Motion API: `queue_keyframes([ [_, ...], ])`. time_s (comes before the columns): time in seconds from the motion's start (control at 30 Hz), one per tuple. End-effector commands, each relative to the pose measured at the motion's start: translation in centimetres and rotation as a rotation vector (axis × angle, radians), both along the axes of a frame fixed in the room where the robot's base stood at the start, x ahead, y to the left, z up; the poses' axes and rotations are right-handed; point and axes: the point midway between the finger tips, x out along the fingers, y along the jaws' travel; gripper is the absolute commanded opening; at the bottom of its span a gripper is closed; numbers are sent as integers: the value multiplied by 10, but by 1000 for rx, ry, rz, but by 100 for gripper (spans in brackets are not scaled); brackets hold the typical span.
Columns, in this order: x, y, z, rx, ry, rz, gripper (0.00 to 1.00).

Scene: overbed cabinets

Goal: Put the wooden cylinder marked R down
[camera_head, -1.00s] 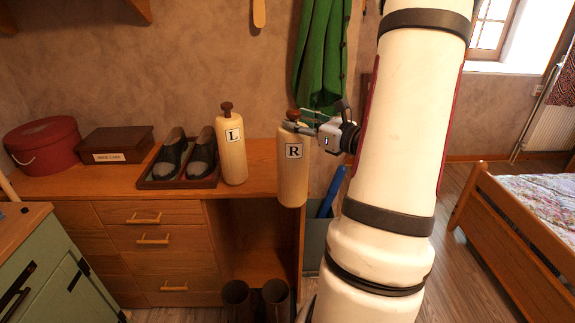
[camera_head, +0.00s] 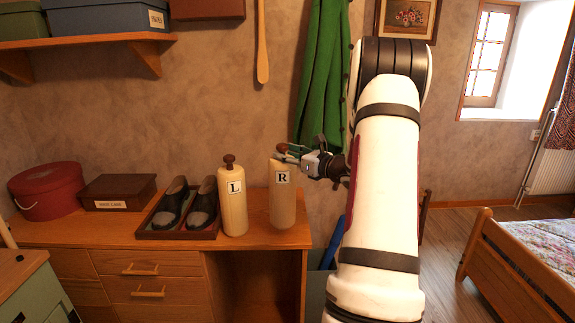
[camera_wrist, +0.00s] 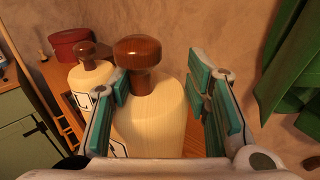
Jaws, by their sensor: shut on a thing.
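The wooden cylinder marked R (camera_head: 283,200) is pale, with a dark knob and an R label. It is upright over the right end of the cabinet top, beside the cylinder marked L (camera_head: 233,205). My gripper (camera_head: 289,153) is shut on the R cylinder near its top, reaching in from the right. In the wrist view, the R cylinder (camera_wrist: 150,115) stands between the green finger pads of my gripper (camera_wrist: 160,95). I cannot tell whether its base touches the wood. The L cylinder (camera_wrist: 88,72) shows behind it.
The cabinet top (camera_head: 262,240) also bears a tray with dark shoes (camera_head: 188,208), a brown box (camera_head: 117,192) and a red round box (camera_head: 49,190). A green garment (camera_head: 320,80) hangs behind. The cabinet's right edge is close to the R cylinder.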

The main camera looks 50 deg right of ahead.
Motion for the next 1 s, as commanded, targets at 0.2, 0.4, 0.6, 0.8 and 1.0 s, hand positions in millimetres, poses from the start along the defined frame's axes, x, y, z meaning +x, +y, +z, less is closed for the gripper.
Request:
queue_keyframes([
  [0.2,7,-5,-17,4,0,0,0],
  [0.4,6,-5,-36,0,-2,0,0],
  [0.6,6,-5,-35,0,-2,0,0],
  [0.8,6,-5,-38,0,-1,0,62],
  [1.0,6,-5,-38,0,-1,0,64],
])
